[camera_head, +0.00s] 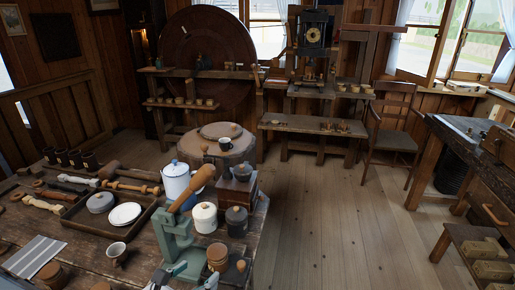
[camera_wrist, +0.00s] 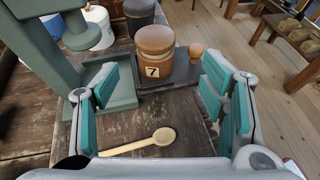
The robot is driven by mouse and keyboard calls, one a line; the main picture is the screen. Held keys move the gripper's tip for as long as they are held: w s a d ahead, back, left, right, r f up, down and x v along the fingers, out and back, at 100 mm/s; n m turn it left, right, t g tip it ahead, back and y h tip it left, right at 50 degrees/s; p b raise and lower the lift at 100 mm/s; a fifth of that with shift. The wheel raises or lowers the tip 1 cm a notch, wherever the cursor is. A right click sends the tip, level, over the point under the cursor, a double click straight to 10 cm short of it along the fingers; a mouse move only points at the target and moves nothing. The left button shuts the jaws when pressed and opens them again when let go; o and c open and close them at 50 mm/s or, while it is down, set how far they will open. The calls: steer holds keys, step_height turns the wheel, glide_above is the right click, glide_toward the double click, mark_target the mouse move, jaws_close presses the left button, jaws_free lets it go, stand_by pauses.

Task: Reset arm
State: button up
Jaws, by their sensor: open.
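My gripper (camera_wrist: 158,68) is open and empty, its two teal-padded fingers spread wide in the wrist view. Its fingertips (camera_head: 186,279) also show at the bottom edge of the head view, over the near part of the workbench (camera_head: 88,268). A brown wooden jar (camera_wrist: 155,50) marked 7 stands upright beyond the space between the fingers; the head view shows it too (camera_head: 217,257). A pale wooden spoon (camera_wrist: 150,139) lies on the bench nearer the wrist, between the fingers in the picture. The fingers do not visibly hold anything.
A green press (camera_head: 176,235) with a wooden lever stands close to my gripper. White and dark canisters, a white pot (camera_head: 177,183) and a grinder (camera_head: 236,190) crowd behind it. A tray (camera_head: 83,225) lies left. The floor (camera_head: 335,225) to the right is clear.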

steer(key=w+d+r+m+g+h+b, duration=0.1)
steer(key=w+d+r+m, duration=0.2)
steer(key=d, duration=0.2)
steer(key=w+d+r+m+g+h+b, duration=0.1)
steer(key=w+d+r+m+g+h, duration=0.1)
steer(key=w+d+r+m, duration=0.3)
steer(key=w+d+m+g+h, duration=0.1)
steer(key=w+d, duration=0.1)
steer(key=d, duration=0.4)
steer(key=s+d+r+m+g, duration=0.2)
steer(key=d+r+m+g, duration=0.3)
steer(key=d, duration=0.7)
steer(key=s+d+r+m+y, duration=0.2)
steer(key=s+d+r+m, duration=0.1)
steer(key=s+m, duration=0.3)
steer(key=s+d+r+m+y+p, duration=0.1)
steer(key=s+d+r+m+y, duration=0.2)
steer(key=s+r+m, duration=0.2)
steer(key=s+d+r+m+y+p, duration=0.1)
steer(key=s+d+r+m+y, duration=0.2)
steer(key=s, duration=0.7)
steer(key=r+m, duration=0.2)
steer(key=m, duration=0.1)
steer(key=shift+d+m+t, duration=0.4)
